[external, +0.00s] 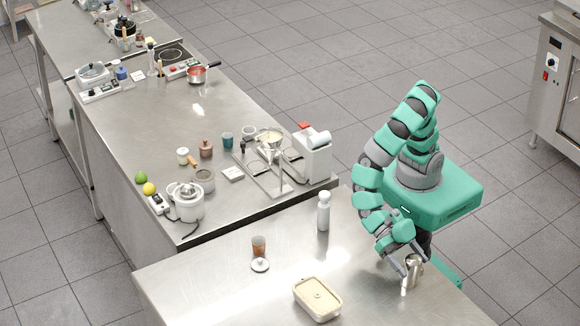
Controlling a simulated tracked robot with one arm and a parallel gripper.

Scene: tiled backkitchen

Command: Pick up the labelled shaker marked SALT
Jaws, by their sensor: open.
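A metallic cylinder (411,279), possibly a shaker, stands upright at the right edge of the near steel table. My gripper (405,260) is open and right at its upper part, with fingers that seem to lie on either side of it. I cannot tell whether they touch it. A white bottle-like container (323,213) stands upright at the table's back edge, left of my arm. No SALT label is readable on either one at this size.
On the same table are a brown cup (258,246), a small white lidded dish (260,265) and a cream lidded box (318,299). The table between them and my gripper is clear. A longer counter (130,130) behind holds appliances and a red pan (197,76).

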